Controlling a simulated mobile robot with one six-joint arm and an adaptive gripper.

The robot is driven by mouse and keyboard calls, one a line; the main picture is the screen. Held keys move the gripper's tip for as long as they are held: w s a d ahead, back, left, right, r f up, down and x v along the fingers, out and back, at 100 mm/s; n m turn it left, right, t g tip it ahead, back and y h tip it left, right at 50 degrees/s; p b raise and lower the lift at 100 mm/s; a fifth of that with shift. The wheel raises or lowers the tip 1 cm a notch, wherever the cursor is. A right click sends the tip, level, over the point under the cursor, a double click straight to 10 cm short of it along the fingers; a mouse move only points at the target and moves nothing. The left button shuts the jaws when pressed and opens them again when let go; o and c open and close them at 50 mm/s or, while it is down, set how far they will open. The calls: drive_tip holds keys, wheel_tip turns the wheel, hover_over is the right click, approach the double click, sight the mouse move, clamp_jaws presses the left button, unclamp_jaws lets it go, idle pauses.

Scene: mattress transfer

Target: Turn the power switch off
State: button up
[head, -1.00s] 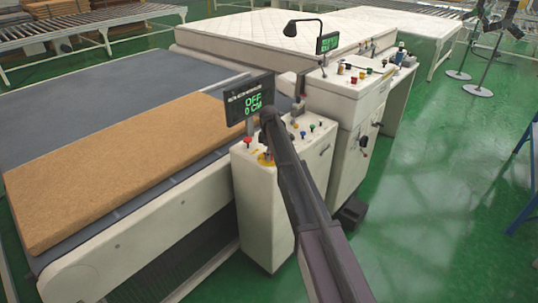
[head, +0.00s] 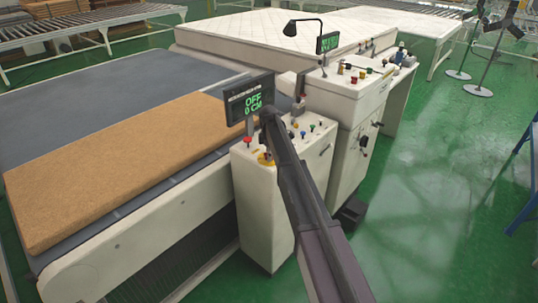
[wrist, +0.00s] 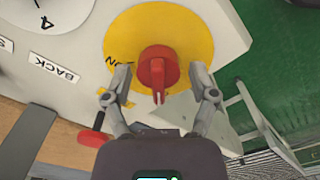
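The power switch is a red rotary knob (wrist: 157,72) on a round yellow plate (wrist: 196,38), seen close in the wrist view. The letters "ON" show on the plate beside the knob. In the head view the yellow plate (head: 265,159) is on top of the white control box (head: 262,205), partly behind my arm. My gripper (wrist: 160,82) is open, with one finger on each side of the knob and a gap to it on both sides. In the head view my arm hides the gripper.
A red button (head: 247,141) and several coloured buttons are on the same panel. A brown mattress slab (head: 120,165) lies on the conveyor at left. Green floor (head: 430,210) is free at right.

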drive_tip(key=shift+w+m, duration=0.1)
drive_tip(key=shift+m, duration=0.3)
idle(0.3)
drive_tip(key=m, duration=0.3)
drive_tip(key=shift+m, duration=0.3)
drive_tip(key=m, duration=1.3)
drive_tip(key=shift+m, duration=0.4)
wheel_tip(320, 180, up, 14)
drive_tip(key=p, duration=1.4)
drive_tip(key=s+d+f+b, duration=0.3)
drive_tip(key=s, duration=0.6)
drive_tip(key=s+d+f+b, duration=0.3)
drive_tip(key=s+f+b, duration=0.1)
drive_tip(key=s, duration=0.6)
drive_tip(key=s+d+f+b, duration=0.3)
drive_tip(key=s+f+b, duration=0.1)
drive_tip(key=s, duration=0.5)
drive_tip(key=shift+s+d, duration=0.3)
drive_tip(key=shift+d, duration=0.1)
